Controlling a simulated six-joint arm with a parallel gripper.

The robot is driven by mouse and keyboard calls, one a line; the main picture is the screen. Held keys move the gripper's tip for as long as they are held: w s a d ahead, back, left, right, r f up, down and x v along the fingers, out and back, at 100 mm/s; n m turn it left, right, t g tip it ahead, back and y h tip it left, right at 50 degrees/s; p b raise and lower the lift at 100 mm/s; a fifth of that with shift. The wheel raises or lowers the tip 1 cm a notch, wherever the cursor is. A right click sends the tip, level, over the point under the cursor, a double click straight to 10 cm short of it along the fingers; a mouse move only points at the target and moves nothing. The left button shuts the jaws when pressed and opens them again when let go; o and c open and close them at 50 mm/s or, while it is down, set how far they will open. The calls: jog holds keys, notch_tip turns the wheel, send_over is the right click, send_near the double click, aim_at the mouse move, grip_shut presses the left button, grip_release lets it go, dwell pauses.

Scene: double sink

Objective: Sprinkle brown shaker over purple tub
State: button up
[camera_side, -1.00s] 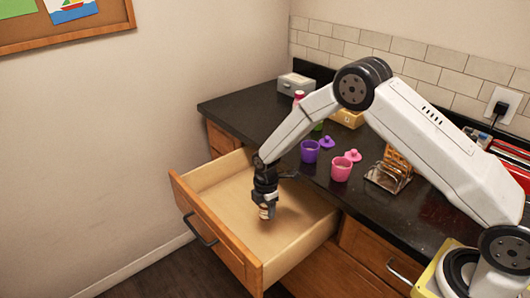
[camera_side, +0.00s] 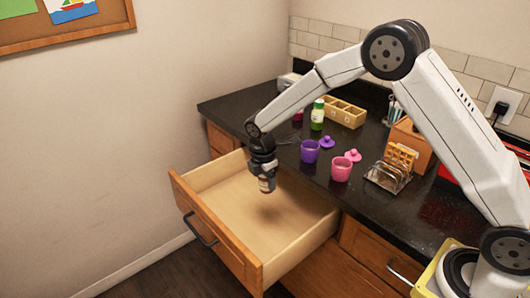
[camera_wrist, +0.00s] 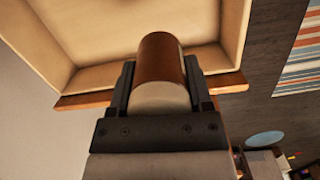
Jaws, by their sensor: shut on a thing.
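My gripper (camera_side: 265,172) is shut on the brown shaker (camera_wrist: 162,60), a brown cylinder with a pale end toward the wrist camera. The shaker also shows small in the side view (camera_side: 267,184), below my gripper. It hangs roughly upright above the open drawer. The purple tub (camera_side: 310,151) stands open on the black counter, to the right of my gripper and behind the drawer. A purple lid (camera_side: 327,142) with a knob lies beside it. The tub does not show in the wrist view.
The open wooden drawer (camera_side: 215,235) looks empty. A pink tub (camera_side: 341,169), its lid (camera_side: 353,155), a green bottle (camera_side: 318,114), a tan divided box (camera_side: 344,112) and a wire rack with toast (camera_side: 390,174) stand on the counter (camera_side: 235,108).

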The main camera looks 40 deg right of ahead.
notch_tip(320, 180, up, 14)
jog(key=h, duration=0.2)
jog(key=w+d+m+g+h, duration=0.25)
jog(key=d+m+h, duration=0.2)
jog(key=d, duration=1.85)
jog(key=shift+t, duration=0.25)
jog(key=shift+d+f, duration=0.15)
jog(key=shift+f, duration=1.25)
jog(key=shift+d+f, duration=0.1)
jog(key=shift+f, duration=1.25)
jog(key=shift+f+h, duration=0.15)
jog(key=shift+h, duration=0.1)
jog(key=f+h, duration=0.1)
jog(key=h, duration=0.2)
jog(key=d+f+g+h, duration=0.1)
jog(key=h, duration=0.2)
jog(key=f+g+h, duration=0.1)
jog(key=h, duration=0.1)
jog(key=shift+s+d+h, duration=0.15)
jog(key=shift+h, duration=0.25)
